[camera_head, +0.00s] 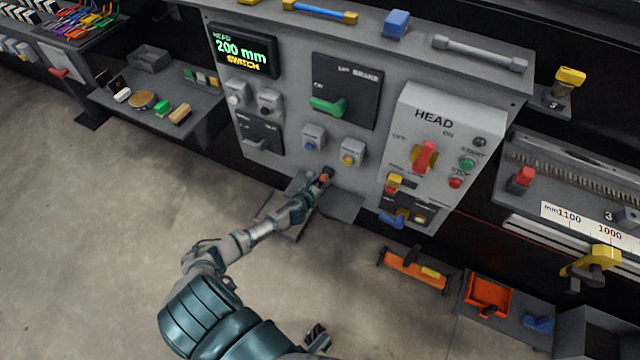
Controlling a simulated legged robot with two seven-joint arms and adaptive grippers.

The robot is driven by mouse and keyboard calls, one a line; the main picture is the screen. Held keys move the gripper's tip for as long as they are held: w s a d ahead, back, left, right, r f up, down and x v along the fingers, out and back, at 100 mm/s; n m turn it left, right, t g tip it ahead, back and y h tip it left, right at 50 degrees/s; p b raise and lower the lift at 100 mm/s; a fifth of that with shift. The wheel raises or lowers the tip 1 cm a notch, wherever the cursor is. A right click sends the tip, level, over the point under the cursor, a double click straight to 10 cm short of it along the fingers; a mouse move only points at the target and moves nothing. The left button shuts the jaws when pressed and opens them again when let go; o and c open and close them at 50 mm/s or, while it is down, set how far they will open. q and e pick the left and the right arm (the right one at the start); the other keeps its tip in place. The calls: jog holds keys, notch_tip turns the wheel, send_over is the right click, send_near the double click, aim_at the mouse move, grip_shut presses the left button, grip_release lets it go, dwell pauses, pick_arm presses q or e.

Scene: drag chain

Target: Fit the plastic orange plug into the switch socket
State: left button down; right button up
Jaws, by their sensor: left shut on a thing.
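My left arm reaches up from the bottom to the foot of the grey panel. My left gripper (318,181) is there, small and dark, shut on a small orange piece (325,177), which looks like the orange plug. The gripper hides most of it. It is just above a small grey ledge (342,205) and below the blue (313,137) and yellow (352,152) fittings on the panel. I cannot tell which fitting is the switch socket. A dark piece that may be my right gripper (318,338) shows at the bottom edge, too little to read its fingers.
A white HEAD box (436,150) with a red lever (425,157) juts out right of the gripper. A black plate with a green lever (328,105) is above. An orange tool (415,268) and an orange tray (487,297) are lower right. The floor at left is clear.

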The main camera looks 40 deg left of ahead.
pick_arm(q)
jog(key=shift+w+a, duration=0.1)
jog(key=shift+w, duration=0.3)
jog(key=c, duration=0.8)
grip_release()
jog(key=v, duration=1.2)
jog(key=shift+f, duration=0.1)
jog(key=shift+f, duration=0.1)
